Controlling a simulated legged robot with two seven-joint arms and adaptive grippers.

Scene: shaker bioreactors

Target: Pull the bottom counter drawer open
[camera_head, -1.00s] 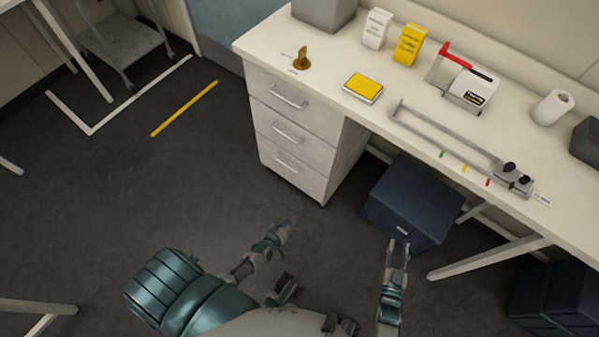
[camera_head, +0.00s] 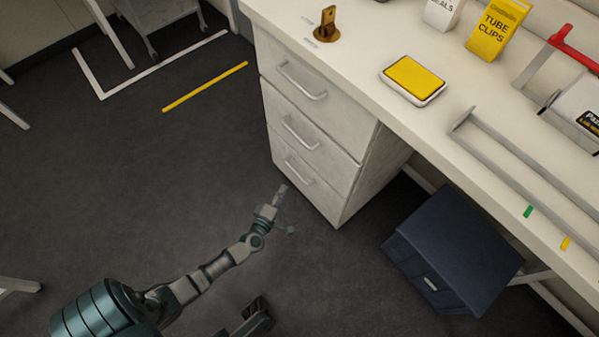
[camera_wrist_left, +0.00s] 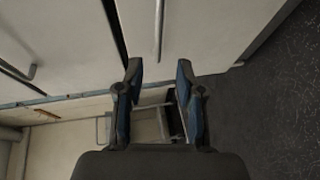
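The white drawer unit under the counter has three stacked drawers. The bottom drawer (camera_head: 312,196) looks closed, with its bar handle (camera_head: 299,173) across the front. My left gripper (camera_head: 286,208) is just in front of and below that handle, near the unit's lower part. In the left wrist view my left gripper (camera_wrist_left: 159,80) is open, its two fingers apart with nothing between them. The bar handle (camera_wrist_left: 160,30) lies ahead, in line with the gap. I see no contact with it.
The middle drawer handle (camera_head: 300,133) and top drawer handle (camera_head: 301,82) stick out above. A dark blue box (camera_head: 455,250) stands under the counter to the right. The counter (camera_head: 440,118) overhangs it.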

